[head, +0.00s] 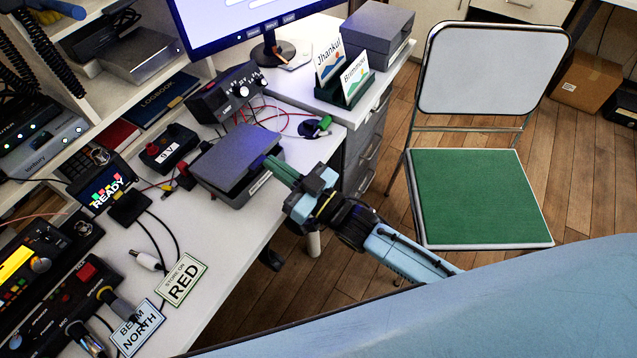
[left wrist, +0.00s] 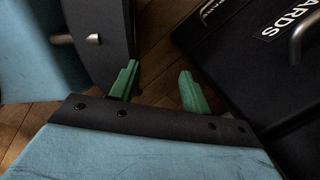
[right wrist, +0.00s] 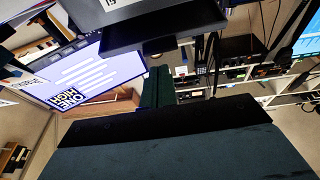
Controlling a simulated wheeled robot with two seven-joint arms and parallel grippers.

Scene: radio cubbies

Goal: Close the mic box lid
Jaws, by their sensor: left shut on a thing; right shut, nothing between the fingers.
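A grey box with a dark grey lid (head: 238,158) sits at the desk's front edge in the head view. In the right wrist view the shut fingers (right wrist: 160,86) lie just below a dark box edge (right wrist: 163,28). My left gripper (left wrist: 158,88) shows only in the left wrist view, fingers apart, with floor visible between them.
A second grey box (head: 378,27) stands at the back right, behind a card holder (head: 345,90). A green-seated chair (head: 480,195) stands right of the desk. Cables, a radio (head: 228,92) and signs crowd the desk. A dark case (left wrist: 265,55) is near my left gripper.

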